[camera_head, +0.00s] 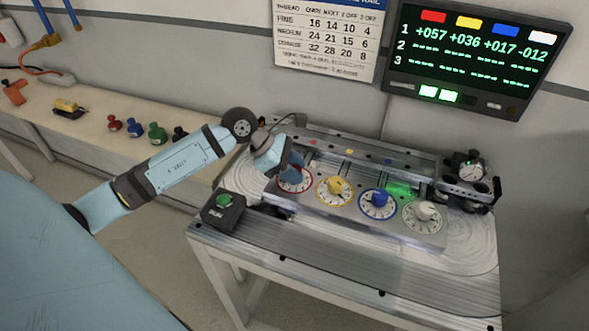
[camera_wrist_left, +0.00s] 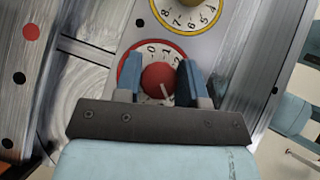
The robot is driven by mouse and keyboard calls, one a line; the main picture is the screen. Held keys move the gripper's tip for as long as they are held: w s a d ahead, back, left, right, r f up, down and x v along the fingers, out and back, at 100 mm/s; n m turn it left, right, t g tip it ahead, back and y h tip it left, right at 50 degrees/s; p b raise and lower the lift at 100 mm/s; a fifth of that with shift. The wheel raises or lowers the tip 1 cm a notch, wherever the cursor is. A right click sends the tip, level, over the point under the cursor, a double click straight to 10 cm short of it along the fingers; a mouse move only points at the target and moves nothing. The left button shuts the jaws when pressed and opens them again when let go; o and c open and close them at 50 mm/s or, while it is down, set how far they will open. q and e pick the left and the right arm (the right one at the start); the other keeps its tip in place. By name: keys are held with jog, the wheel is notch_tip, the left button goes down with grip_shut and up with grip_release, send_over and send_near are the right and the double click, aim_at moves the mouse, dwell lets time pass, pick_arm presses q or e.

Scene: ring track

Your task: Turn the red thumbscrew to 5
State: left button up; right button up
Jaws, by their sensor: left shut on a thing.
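My left gripper (camera_head: 291,166) is over the red-ringed dial (camera_head: 294,187) at the left end of the dial row. In the left wrist view its two blue fingers (camera_wrist_left: 159,82) are closed on the sides of the red thumbscrew (camera_wrist_left: 158,76). A pale pointer mark on the thumbscrew points down and slightly right in that view. The digits 0, 1 and 2 show on the dial face (camera_wrist_left: 152,50); the fingers and gripper body hide most of the rest. In the head view the gripper largely covers the thumbscrew. My right gripper is not seen.
To the right are the yellow thumbscrew (camera_head: 335,186), blue thumbscrew (camera_head: 379,198) and white thumbscrew (camera_head: 425,211). A box with a green button (camera_head: 223,201) stands front left. A wall screen (camera_head: 478,52) shows +057 under red. A gauge (camera_head: 470,168) stands at the right.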

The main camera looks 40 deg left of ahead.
pick_arm(q)
jog(key=shift+n+t+y, duration=0.7)
jog(key=shift+n+t, duration=0.3)
jog(key=shift+n, duration=0.5)
jog(key=o, duration=0.9)
jog(key=v, duration=1.4)
jog(key=shift+s+d+f, duration=0.1)
